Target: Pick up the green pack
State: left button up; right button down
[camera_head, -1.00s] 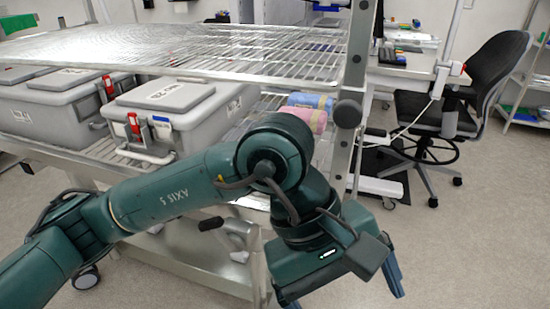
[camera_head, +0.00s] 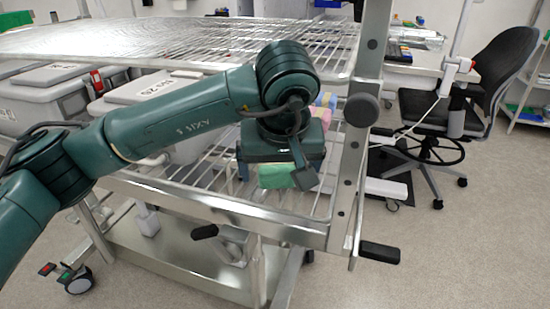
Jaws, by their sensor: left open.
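The green pack (camera_head: 277,177) lies on the lower wire shelf, near its right front end. Only part of it shows, below and behind my left gripper (camera_head: 274,174). My left gripper is open and points away over the shelf, with the pack in front of it and partly hidden by it. I cannot tell whether the fingers touch the pack. My right gripper is out of view.
A pink and blue pack (camera_head: 323,108) shows behind my arm. Grey lidded boxes (camera_head: 150,88) stand to the left on the same shelf. A metal upright (camera_head: 372,60) with a black knob (camera_head: 361,110) bounds the shelf at right.

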aim_at(277, 184)
pick_arm(q)
jog(key=shift+w, duration=0.6)
jog(key=x, duration=0.5)
jog(key=shift+c, duration=0.4)
jog(key=c, duration=1.3)
jog(key=shift+o, duration=0.2)
jog(key=shift+r+b, duration=0.15)
jog(key=shift+b, duration=0.15)
jog(key=shift+s, duration=0.1)
